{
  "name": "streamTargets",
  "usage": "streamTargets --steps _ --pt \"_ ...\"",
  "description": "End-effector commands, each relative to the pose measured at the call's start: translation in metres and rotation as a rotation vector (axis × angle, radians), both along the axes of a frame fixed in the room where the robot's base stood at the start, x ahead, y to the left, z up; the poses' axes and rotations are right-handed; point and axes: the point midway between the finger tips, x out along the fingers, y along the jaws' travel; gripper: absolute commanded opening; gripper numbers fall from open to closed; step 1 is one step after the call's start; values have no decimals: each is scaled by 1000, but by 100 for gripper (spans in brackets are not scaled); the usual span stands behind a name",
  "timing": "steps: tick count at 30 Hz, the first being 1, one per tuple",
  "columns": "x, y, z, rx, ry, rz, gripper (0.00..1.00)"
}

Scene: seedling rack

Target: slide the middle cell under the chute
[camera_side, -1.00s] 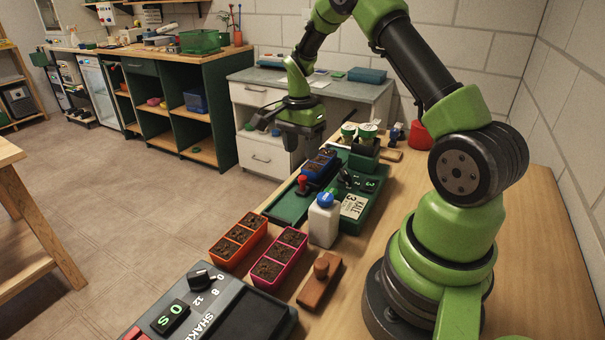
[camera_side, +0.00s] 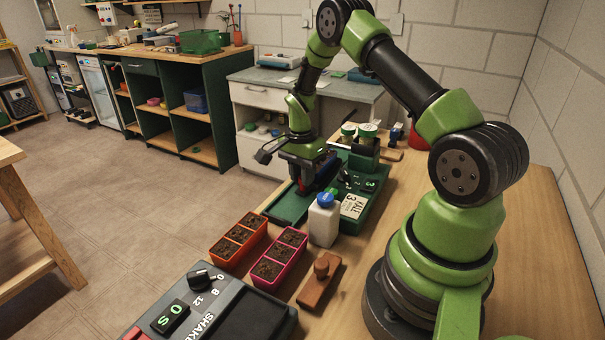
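My gripper (camera_side: 306,180) is low over the green seeding station (camera_side: 290,206), pointing down. It covers most of the blue-rimmed cell strip (camera_side: 324,169) that sits on the station, so the middle cell is hidden. A red part shows beside the fingers. I cannot tell whether the fingers are open, or whether they touch the strip. The chute (camera_side: 345,178) seems to be the dark part just right of the gripper, over the station's deck, but it is small and partly hidden.
An orange strip (camera_side: 238,241) and a pink strip (camera_side: 280,259), each with soil-filled cells, stand nearer the camera. A white bottle with a blue cap (camera_side: 324,220) stands close to the station's near side. A wooden tamper (camera_side: 320,281) and a shaker unit (camera_side: 215,305) lie in front.

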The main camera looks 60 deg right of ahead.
Motion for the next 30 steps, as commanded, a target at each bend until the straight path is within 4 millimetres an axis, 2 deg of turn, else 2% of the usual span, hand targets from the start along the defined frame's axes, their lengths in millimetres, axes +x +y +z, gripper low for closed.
streamTargets --steps 5,13,22,23,25,26,30 --pt "1 -3 0 -1 -2 -1 0" --pt "1 -38 0 -2 -2 -3 0" --pt "1 -40 1 -1 0 2 0" --pt "1 -40 1 -1 0 2 27" --pt "0 -40 1 -1 0 2 43" --pt "0 -40 1 -1 0 2 48" --pt "0 -40 0 -1 1 1 48"
